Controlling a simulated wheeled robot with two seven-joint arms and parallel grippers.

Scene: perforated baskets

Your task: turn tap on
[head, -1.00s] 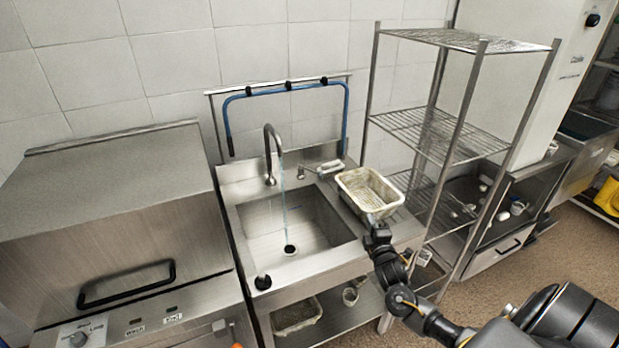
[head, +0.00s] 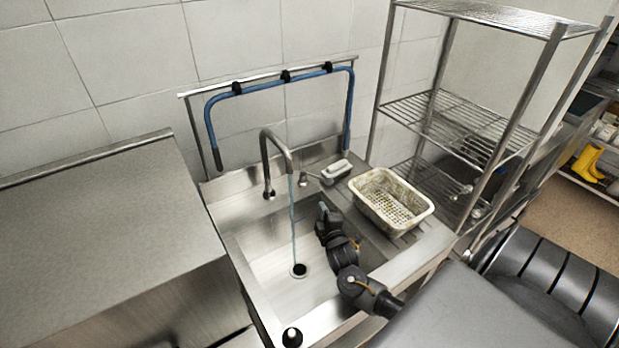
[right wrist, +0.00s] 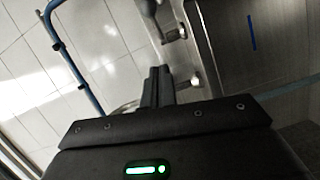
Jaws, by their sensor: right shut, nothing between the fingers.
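The tap (head: 268,165) is a curved metal spout at the back of the steel sink (head: 235,235). A thin bluish stream (head: 294,225) runs from its mouth down to the dark drain. A small metal fitting with a pale, handle-like piece (head: 337,168) sits on the ledge right of the spout; I cannot tell whether it is the tap's lever. My right gripper (head: 323,209) is over the right part of the basin, in front of that fitting and apart from it. In the right wrist view its fingers (right wrist: 158,80) are together and empty. My left gripper is not in view.
A perforated off-white basket (head: 390,200) stands on the drainboard right of my right gripper. A wire shelf rack (head: 450,125) rises behind it. A blue hose (head: 210,130) hangs on the wall rail. A steel appliance (head: 100,240) stands left of the sink.

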